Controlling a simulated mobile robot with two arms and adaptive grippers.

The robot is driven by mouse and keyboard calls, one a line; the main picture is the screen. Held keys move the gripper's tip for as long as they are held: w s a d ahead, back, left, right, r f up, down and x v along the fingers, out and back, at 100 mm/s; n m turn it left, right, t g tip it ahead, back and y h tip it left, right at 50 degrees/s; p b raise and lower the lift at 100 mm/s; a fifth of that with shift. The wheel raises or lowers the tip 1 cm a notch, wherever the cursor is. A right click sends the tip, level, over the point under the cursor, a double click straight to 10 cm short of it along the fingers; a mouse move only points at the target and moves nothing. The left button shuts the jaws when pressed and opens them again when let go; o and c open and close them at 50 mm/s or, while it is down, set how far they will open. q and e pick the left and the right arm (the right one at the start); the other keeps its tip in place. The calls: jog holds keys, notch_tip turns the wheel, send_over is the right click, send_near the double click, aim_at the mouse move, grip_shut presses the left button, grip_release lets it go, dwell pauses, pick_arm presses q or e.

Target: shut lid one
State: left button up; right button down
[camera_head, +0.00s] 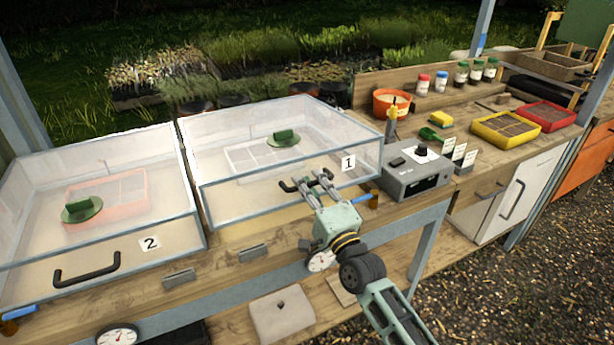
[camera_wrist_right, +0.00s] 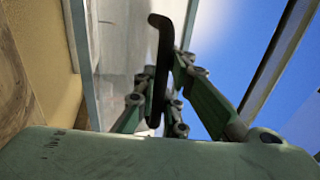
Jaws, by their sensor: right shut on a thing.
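Lid one (camera_head: 268,137) is the clear lid of the right-hand box, marked by a white label "1" (camera_head: 348,162). It looks low over its box, but I cannot tell whether it rests fully on the rim. My right gripper (camera_head: 308,186) is shut on the black handle (camera_head: 289,187) at the front of lid one. In the right wrist view the handle (camera_wrist_right: 159,62) stands between the gripper's fingers (camera_wrist_right: 160,92). A tray and a green round knob (camera_head: 284,138) show through the clear lid. My left gripper is not in view.
Box two (camera_head: 150,243), with its own black handle (camera_head: 86,272), stands to the left. A grey control unit (camera_head: 416,172) sits close on the right of box one. Beyond it are an orange pot (camera_head: 391,103), a yellow tray (camera_head: 506,129) and a red tray (camera_head: 546,115).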

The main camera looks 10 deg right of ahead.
jog(key=shift+s+f+b, duration=0.2)
jog(key=shift+f+b, duration=0.15)
jog(key=shift+f, duration=0.6)
jog(key=c, duration=2.1)
grip_release()
jog(key=shift+d, duration=0.1)
jog(key=shift+s+r, duration=0.1)
jog(key=v, duration=1.2)
